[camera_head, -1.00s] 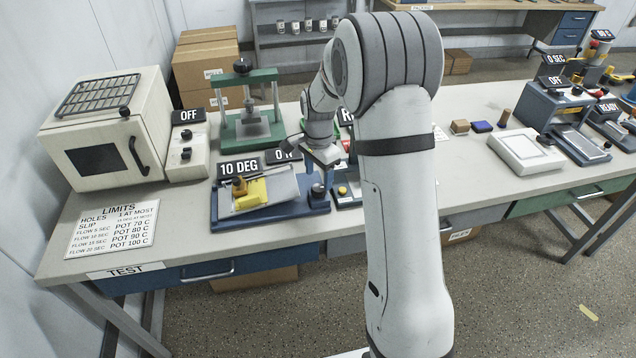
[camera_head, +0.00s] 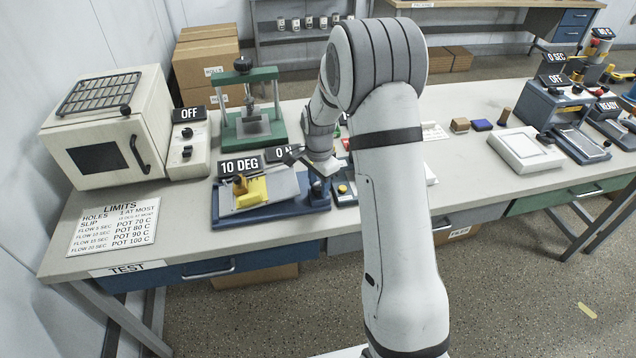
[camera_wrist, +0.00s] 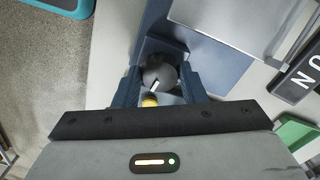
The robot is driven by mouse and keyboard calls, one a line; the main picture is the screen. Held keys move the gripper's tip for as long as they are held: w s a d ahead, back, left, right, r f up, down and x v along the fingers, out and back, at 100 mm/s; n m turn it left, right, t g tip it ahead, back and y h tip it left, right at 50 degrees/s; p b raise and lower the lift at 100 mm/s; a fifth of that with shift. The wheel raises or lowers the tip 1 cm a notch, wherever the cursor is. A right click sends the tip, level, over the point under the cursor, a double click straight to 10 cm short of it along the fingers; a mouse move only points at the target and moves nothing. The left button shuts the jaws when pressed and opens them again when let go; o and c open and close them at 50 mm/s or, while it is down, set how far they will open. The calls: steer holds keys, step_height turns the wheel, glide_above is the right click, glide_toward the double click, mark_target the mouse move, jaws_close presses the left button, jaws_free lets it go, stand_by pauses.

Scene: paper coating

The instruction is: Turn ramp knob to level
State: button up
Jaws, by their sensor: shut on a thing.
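The ramp stands on the bench in the head view, with a blue base (camera_head: 275,209), a tilted grey plate (camera_head: 283,185) and a yellow block (camera_head: 252,193) on the plate. Its display (camera_head: 240,166) reads 10 DEG. The ramp knob (camera_wrist: 155,72) is dark and round with a white pointer line, and shows between my fingers in the wrist view. My gripper (camera_wrist: 158,86) is shut on the knob from above, one finger on each side. In the head view my gripper (camera_head: 318,182) is at the right end of the base, and the knob is mostly hidden there.
A second display (camera_head: 284,153) beside the ramp is partly covered by my arm. A green press (camera_head: 250,125) stands behind it, and a cream oven (camera_head: 105,130) at the left. A limits sheet (camera_head: 115,226) lies left of the ramp. Another device sits close on the right.

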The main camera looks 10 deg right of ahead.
steer(key=c, duration=0.3)
steer(key=shift+n, duration=0.3)
steer(key=n+b, duration=0.2)
steer(key=n, duration=0.1)
steer(key=shift+n, duration=0.3)
steer(key=n+b, duration=0.2)
steer(key=n, duration=0.3)
steer(key=n+b, duration=0.1)
steer(key=n, duration=0.4)
steer(key=shift+n+b, duration=0.3)
steer(key=shift+n, duration=0.1)
steer(key=n, duration=0.4)
steer(key=shift+r+b, duration=0.1)
steer(key=shift+b, duration=0.3)
steer(key=shift+n, duration=0.4)
